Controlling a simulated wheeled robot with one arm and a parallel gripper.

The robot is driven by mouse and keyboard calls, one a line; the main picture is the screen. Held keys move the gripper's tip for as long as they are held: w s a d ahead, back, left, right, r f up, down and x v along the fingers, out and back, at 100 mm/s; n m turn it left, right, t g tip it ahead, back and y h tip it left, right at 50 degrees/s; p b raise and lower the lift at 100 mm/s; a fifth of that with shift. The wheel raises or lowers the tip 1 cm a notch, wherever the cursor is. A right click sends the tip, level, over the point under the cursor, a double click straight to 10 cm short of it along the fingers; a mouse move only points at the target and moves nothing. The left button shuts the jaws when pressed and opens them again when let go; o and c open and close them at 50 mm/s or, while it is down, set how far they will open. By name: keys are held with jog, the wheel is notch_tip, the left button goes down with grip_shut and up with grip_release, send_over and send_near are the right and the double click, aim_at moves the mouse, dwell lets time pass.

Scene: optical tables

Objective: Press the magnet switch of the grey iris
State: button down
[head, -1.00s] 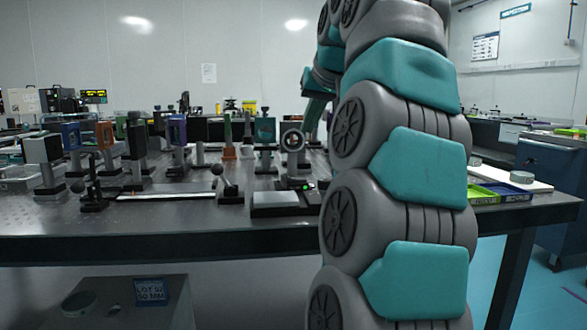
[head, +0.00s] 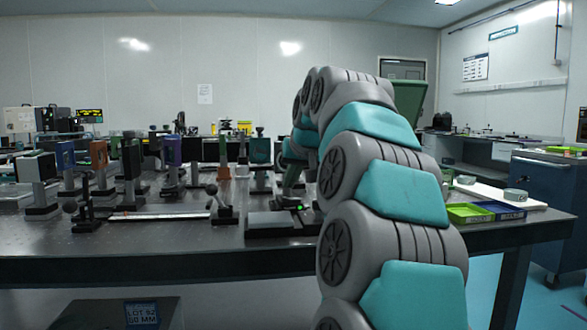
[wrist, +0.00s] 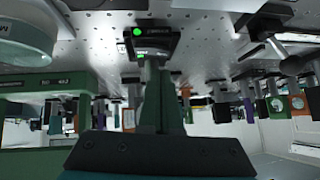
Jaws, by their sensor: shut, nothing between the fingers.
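The grey iris is hidden behind my arm in the head view. A dark switch block with a lit green lamp (head: 299,207) stands low on the table there, beside my gripper (head: 290,196). In the wrist view the block (wrist: 157,44) is at the upper middle, with the lamp glowing at its left end. My gripper (wrist: 156,68) shows there as green fingers, shut and empty, with the tips just below the block in the picture. I cannot tell whether they touch it.
A flat grey box (head: 268,222) lies near the table's front edge. A black-knobbed lever post (head: 222,208) stands left of it. Several mounted optics stand further left and behind. Green (head: 470,213) and blue (head: 503,210) trays lie to the right.

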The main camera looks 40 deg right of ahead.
aim_at(291, 199)
jog(key=shift+a+f, duration=0.15)
jog(key=shift+f, duration=0.75)
jog(key=shift+f, duration=0.1)
jog(key=shift+f+h, duration=0.25)
jog(key=shift+h, duration=0.05)
jog(key=shift+w+a, duration=0.1)
jog(key=shift+a, duration=0.1)
jog(key=shift+d, duration=0.15)
jog(key=shift+s+d+r, duration=0.1)
jog(key=shift+s+d, duration=0.3)
jog(key=shift+d, duration=0.25)
